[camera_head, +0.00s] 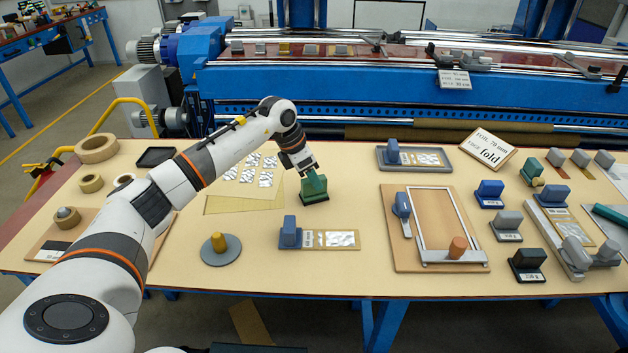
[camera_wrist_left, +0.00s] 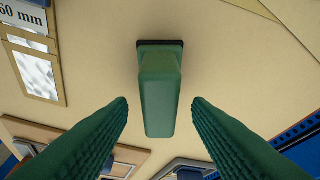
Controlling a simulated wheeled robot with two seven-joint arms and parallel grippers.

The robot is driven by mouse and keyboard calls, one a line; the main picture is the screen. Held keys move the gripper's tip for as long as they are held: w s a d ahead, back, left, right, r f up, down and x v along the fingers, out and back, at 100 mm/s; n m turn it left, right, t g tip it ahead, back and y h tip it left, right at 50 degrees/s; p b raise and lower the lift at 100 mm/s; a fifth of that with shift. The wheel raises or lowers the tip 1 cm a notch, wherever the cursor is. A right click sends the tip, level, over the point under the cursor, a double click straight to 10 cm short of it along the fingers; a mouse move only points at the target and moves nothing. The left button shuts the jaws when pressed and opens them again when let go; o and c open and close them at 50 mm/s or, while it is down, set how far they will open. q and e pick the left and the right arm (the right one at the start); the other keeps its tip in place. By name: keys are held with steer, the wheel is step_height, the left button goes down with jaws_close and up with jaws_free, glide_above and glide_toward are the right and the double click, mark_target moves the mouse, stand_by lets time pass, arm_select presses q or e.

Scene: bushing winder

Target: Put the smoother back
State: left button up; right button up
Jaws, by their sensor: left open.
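A green tool with a block-like handle and a dark flat base, which looks like the smoother (camera_head: 315,192), stands on the table near its middle. My left gripper (camera_head: 309,172) is just above it with its arm reaching in from the left. In the left wrist view, the green tool (camera_wrist_left: 160,90) lies ahead, centred between the two open green fingers (camera_wrist_left: 160,118). A gap shows on each side of the handle, so the fingers do not appear to touch it. The head view partly hides the handle's top behind the fingers. My right gripper is not in view.
A sheet with foil patches (camera_head: 228,196) lies left of the tool. A blue-handled block with a foil strip (camera_head: 333,239) lies in front. A framed board (camera_head: 400,258), a grey tray (camera_head: 440,167) and several handled blocks stand to the right. A blue machine (camera_head: 390,85) runs behind.

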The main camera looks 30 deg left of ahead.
arm_select(q)
steer(key=b+v, duration=0.1)
steer(key=v, duration=0.9)
steer(key=shift+b, duration=0.35)
steer(key=shift+d, duration=0.1)
